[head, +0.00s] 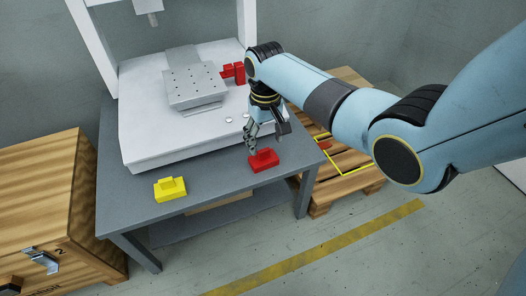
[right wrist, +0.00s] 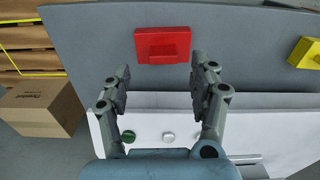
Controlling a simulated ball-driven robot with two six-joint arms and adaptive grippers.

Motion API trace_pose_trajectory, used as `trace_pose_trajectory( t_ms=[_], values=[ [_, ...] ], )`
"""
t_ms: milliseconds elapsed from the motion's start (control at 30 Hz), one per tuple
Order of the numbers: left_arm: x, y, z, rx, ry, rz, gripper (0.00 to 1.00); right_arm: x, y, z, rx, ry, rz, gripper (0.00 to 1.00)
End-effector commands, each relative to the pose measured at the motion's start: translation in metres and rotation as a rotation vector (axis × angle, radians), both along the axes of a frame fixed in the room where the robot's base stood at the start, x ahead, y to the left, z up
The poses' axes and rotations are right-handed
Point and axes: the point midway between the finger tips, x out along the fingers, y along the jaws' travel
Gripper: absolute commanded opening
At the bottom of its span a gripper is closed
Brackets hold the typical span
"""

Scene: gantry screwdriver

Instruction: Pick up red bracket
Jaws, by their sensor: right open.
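The red bracket (head: 264,160) lies on the grey table (head: 225,185) near its front right edge, in the head view. My right gripper (head: 251,146) is just above and behind it, pointing down. In the right wrist view the red bracket (right wrist: 162,46) shows ahead of the fingertips and roughly centred between them. My right gripper (right wrist: 160,72) is open and empty there, with its two fingers spread wide. The bracket appears apart from both fingers. My left gripper is in neither view.
A yellow bracket (head: 170,189) lies to the left on the table. Behind stands a white gantry machine (head: 150,120) with a perforated plate (head: 195,85) and a red part (head: 234,72). A wooden crate (head: 50,200) stands left. A pallet (head: 345,170) stands right.

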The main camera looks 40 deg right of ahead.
Motion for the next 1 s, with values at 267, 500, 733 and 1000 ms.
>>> trace_pose_trajectory(
  t_ms=[267, 500, 733, 1000],
  values=[
    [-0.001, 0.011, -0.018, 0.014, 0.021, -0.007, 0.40, -0.001, 0.005, -0.046, 0.001, 0.005, 0.000, 0.62],
    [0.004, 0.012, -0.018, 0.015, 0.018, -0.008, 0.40, 0.000, 0.005, -0.050, 0.001, -0.001, 0.001, 0.62],
    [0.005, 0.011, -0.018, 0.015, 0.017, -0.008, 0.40, 0.000, 0.005, -0.050, 0.001, 0.000, 0.001, 0.45],
    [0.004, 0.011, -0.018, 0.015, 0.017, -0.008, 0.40, 0.000, 0.005, -0.050, 0.001, 0.000, 0.000, 0.09]
  ],
)
